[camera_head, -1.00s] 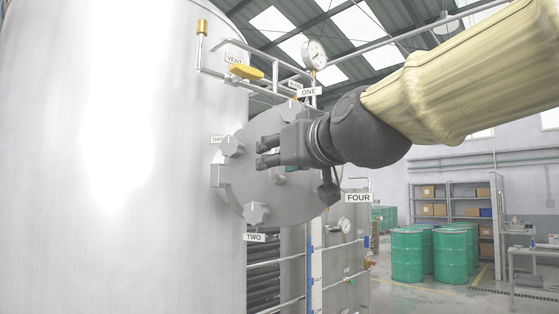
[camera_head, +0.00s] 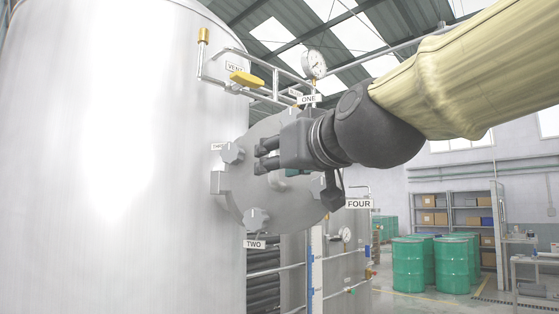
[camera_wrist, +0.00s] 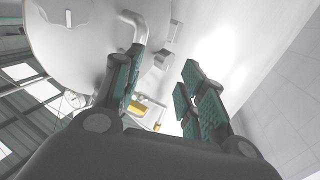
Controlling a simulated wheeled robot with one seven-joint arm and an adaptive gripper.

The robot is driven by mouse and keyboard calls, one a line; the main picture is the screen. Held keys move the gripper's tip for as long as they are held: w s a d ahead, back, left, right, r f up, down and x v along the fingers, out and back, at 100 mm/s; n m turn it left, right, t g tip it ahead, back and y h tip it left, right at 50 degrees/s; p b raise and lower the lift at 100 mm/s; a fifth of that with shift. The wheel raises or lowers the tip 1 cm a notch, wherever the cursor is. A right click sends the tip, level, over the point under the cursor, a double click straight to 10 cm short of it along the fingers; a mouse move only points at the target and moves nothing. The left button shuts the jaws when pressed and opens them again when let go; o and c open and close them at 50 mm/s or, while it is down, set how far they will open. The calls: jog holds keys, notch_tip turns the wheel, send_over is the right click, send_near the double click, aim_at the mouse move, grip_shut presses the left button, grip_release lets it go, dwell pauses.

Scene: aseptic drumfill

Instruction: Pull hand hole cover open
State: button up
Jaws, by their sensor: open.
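The hand hole cover (camera_head: 285,207) is a round grey plate on the side of the big steel tank. Grey knobs sit around its rim, near tags ONE, TWO, THREE and FOUR. My gripper (camera_head: 262,155) is in front of the cover, its two fingers pointing left. In the wrist view the cover (camera_wrist: 92,42) fills the upper left, with a bent metal handle (camera_wrist: 137,30) on it. My gripper (camera_wrist: 155,92) is open there, and the handle's end is near the left finger; whether they touch I cannot tell. Part of the cover is hidden behind my gripper.
The tank (camera_head: 120,160) fills the left. A yellow-handled vent valve (camera_head: 246,79), pipes and a pressure gauge (camera_head: 314,64) are above the cover. Green drums (camera_head: 409,264) and a shelf (camera_head: 455,212) stand on the floor at the right, well away.

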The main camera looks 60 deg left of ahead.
jog(key=s+d, duration=0.1)
jog(key=d, duration=1.1)
jog(key=shift+s, duration=0.4)
